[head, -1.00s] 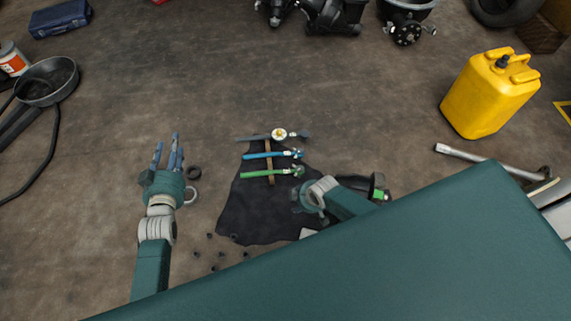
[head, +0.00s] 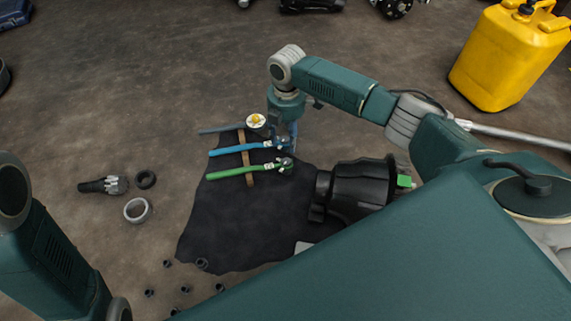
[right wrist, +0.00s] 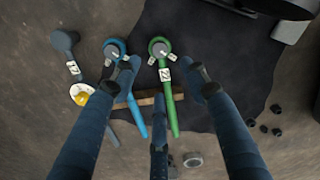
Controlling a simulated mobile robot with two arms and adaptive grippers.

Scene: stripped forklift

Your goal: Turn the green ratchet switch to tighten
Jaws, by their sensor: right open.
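The green ratchet (head: 235,173) lies on the black cloth, its head toward the right, nearest me of several wrenches; it also shows in the right wrist view (right wrist: 168,100), with a tag reading 22 and its switch on the round head. My right gripper (head: 292,140) points down near the ratchet heads. In the right wrist view its fingers (right wrist: 163,88) are spread open and empty, with the green head just beyond and between the two upper fingertips. Contact cannot be told. My left gripper is not in view; only its arm shows at lower left.
A blue ratchet (head: 235,149) and a grey wrench (head: 220,129) lie beside the green one across a wooden strip (head: 249,180). A black tool housing (head: 358,190) stands right on the cloth (head: 215,230). A yellow can (head: 505,60) stands at upper right. Rings and small sockets lie left.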

